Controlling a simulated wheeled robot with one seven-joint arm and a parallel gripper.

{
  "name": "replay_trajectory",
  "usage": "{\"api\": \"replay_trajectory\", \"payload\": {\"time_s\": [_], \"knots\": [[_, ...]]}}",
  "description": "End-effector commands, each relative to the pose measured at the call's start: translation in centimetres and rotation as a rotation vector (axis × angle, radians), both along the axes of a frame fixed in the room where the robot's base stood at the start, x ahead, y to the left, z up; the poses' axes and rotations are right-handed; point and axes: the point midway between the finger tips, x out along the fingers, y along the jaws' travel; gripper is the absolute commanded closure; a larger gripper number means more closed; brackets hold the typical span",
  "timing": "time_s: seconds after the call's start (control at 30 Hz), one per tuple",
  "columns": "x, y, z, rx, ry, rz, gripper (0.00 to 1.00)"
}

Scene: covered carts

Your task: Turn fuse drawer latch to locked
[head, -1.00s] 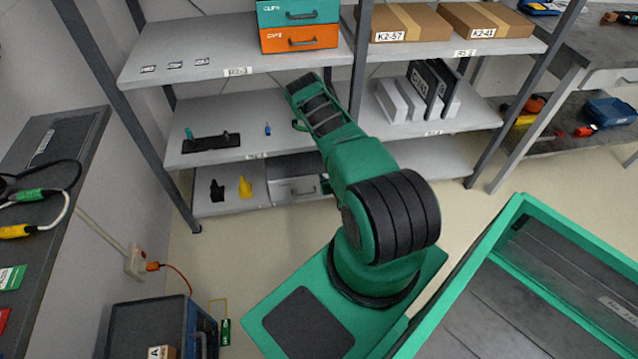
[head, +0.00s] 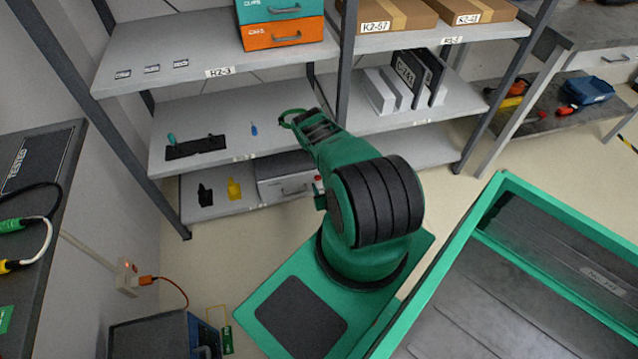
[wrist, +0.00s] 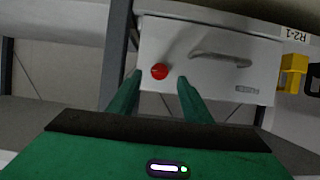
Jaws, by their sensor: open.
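The grey fuse drawer (head: 280,172) sits on the bottom shelf and looks shut. Its bar handle (head: 294,190) faces me. In the wrist view, which is upside down, the drawer front (wrist: 215,75) shows the handle (wrist: 220,60) and a round red knob (wrist: 159,71), apparently the latch. I cannot make out which way the knob is turned. My gripper (wrist: 158,90) is open and empty. Its two green fingers point at the drawer front, with the knob just beyond and between their tips; contact is not visible. In the head view my arm hides most of the gripper.
A yellow part (head: 234,188) and a black part (head: 205,195) stand beside the drawer; the yellow one also shows in the wrist view (wrist: 292,72). The middle shelf (head: 225,120) lies above the drawer. A shelf post (wrist: 117,50) stands close to the fingers.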

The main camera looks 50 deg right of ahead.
Motion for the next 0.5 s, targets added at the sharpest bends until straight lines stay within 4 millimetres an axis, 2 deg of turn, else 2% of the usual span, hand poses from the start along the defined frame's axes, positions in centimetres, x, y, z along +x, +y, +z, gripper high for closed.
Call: {"api": "replay_trajectory", "payload": {"time_s": [0.2,0.5], "knots": [[2.4,-1.5,-1.1,-0.001,-0.002,0.0,0.55],[3.4,-2.1,-1.6,-0.001,0.002,0.001,0.55]]}}
